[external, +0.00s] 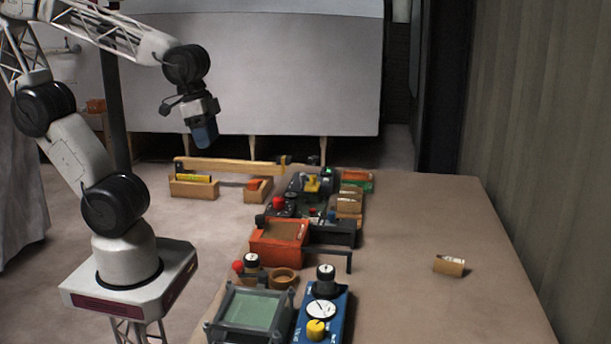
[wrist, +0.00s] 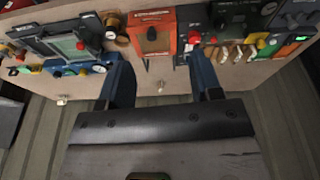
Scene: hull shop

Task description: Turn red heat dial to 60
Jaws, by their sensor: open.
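My gripper (external: 205,136) hangs high at the left of the table, pointing down, away from the panels. In the wrist view its two blue fingers are spread apart with nothing between them (wrist: 161,78). A red knob (external: 278,203) sits on a dark panel at the table's left side, behind an orange-red box (external: 278,243). Another red round part (external: 238,266) is nearer the camera. In the wrist view a red knob (wrist: 194,38) shows beside the orange-red box (wrist: 152,35). I cannot tell which red part is the heat dial. No dial marks are readable.
A blue panel (external: 334,318) with a yellow knob and a gauge stands at the front, next to a grey-framed screen (external: 250,309). A small cardboard-coloured piece (external: 449,265) lies on the right of the table (external: 425,215). The table's right half is mostly clear.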

